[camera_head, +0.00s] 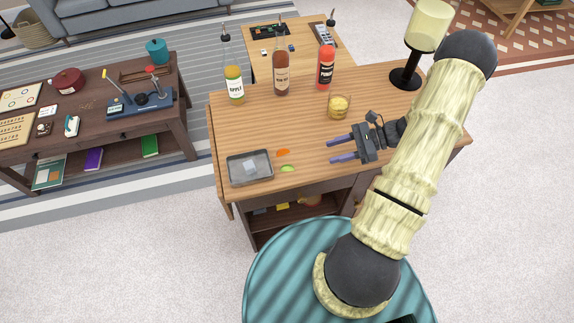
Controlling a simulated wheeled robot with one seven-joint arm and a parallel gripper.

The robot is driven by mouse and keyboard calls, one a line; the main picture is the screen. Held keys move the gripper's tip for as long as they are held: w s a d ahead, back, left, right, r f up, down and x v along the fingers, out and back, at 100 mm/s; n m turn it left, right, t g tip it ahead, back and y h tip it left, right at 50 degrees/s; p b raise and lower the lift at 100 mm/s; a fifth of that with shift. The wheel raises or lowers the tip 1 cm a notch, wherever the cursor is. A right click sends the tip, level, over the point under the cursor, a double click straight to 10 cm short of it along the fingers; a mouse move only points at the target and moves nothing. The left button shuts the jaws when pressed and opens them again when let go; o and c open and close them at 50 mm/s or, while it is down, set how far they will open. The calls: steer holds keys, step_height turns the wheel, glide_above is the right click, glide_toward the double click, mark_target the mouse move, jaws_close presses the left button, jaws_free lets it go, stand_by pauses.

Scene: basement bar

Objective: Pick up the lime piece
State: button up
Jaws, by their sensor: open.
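The lime piece (288,168) is a small flat green slice. It lies on the wooden table (225,135) close to its near edge, just right of the grey tray. My gripper (331,151) is open and empty. Its two purple fingers point left, to the right of the lime piece and a short way from it. How high the fingers are above the tabletop I cannot tell for sure.
An orange piece (283,152) lies just behind the lime. The grey tray (268,178) holds a clear block. A glass with yellow contents (339,106) stands behind my gripper. A lamp (405,78) stands right.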

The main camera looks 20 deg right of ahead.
steer(key=p, duration=0.2)
glide_toward(290, 165)
steer(key=x, duration=0.3)
steer(key=shift+w+f, duration=0.1)
steer(key=shift+w, duration=0.15)
steer(key=x, duration=0.1)
steer(key=p+x, duration=0.1)
steer(key=x, duration=0.3)
steer(key=shift+s+a+p, duration=0.2)
steer(key=shift+s+p, duration=0.05)
steer(key=shift+p, duration=0.05)
jaws_close()
